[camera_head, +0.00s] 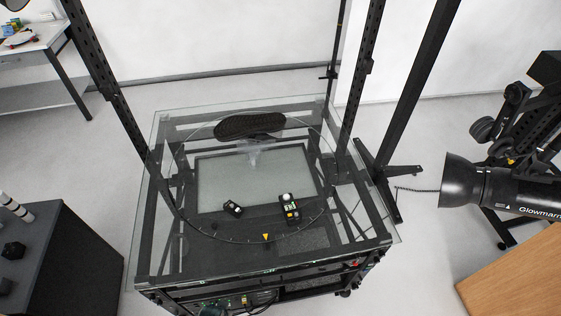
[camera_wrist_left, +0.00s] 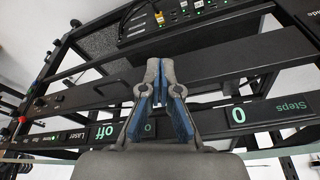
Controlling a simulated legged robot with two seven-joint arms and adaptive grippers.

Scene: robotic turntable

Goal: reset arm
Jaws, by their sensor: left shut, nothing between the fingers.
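My left gripper (camera_wrist_left: 159,72) shows in the left wrist view with its blue-padded fingers drawn together at the tips. It is shut and empty. It is in front of the turntable's dark control panel (camera_wrist_left: 200,122), which carries the lettering "Laser off" and "Steps 0"; I cannot tell whether it touches the panel. The glass turntable (camera_head: 160,240) stands in the middle there, on a black frame.
On the turntable are a dark shoe-like object (camera_head: 250,125) on a clear stand and two small black devices (camera_head: 233,208) (camera_head: 290,208). Black posts rise around it. A studio lamp (camera_head: 490,185) is at the right, a wooden surface (camera_head: 520,270) below it, a dark cabinet (camera_head: 60,260) at the left.

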